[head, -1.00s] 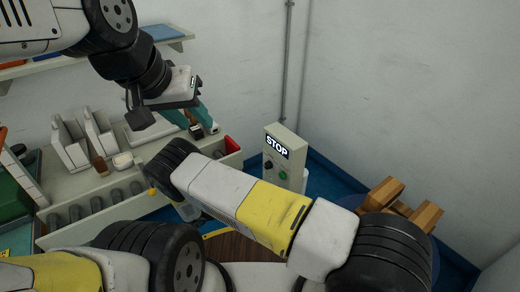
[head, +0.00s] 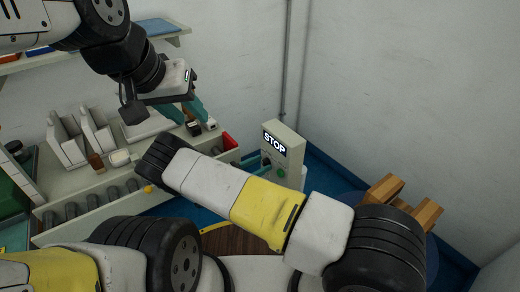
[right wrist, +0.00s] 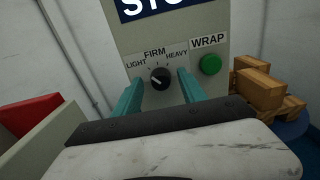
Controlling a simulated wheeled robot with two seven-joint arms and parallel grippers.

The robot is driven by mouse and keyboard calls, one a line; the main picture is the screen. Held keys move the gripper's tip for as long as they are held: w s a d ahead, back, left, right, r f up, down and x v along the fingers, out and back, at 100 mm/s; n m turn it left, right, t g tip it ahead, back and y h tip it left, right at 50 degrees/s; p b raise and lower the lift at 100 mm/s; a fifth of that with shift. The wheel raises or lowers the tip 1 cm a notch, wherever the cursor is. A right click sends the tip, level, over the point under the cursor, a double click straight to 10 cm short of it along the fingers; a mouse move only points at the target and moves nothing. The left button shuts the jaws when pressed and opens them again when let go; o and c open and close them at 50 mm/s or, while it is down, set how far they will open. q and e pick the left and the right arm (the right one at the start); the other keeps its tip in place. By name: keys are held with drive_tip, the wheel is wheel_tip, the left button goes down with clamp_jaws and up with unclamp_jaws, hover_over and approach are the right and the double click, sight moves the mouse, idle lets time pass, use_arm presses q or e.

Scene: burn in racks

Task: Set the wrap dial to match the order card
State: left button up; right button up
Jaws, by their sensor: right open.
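The wrap dial (right wrist: 159,79) is a black round knob on the grey control box (head: 291,151). LIGHT, FIRM and HEAVY are printed around it. A pale mark on the knob seems to point up and left, but it is too small to be sure. In the right wrist view my right gripper (right wrist: 161,92) is open, with one teal finger on each side of the dial; contact cannot be told. My left gripper (head: 186,111) is open and empty over the grey counter. I cannot make out an order card.
A green button (right wrist: 210,65) under a WRAP label sits right of the dial. A STOP sign (head: 274,144) is above. Wooden blocks (head: 402,200) stand at right on a blue round surface.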

clamp_jaws()
drive_tip(key=shift+m, duration=0.3)
drive_tip(key=m, duration=0.3)
drive_tip(key=shift+s+m, duration=0.1)
drive_tip(key=shift+m, duration=1.9)
drive_tip(key=shift+d, duration=0.1)
unclamp_jaws()
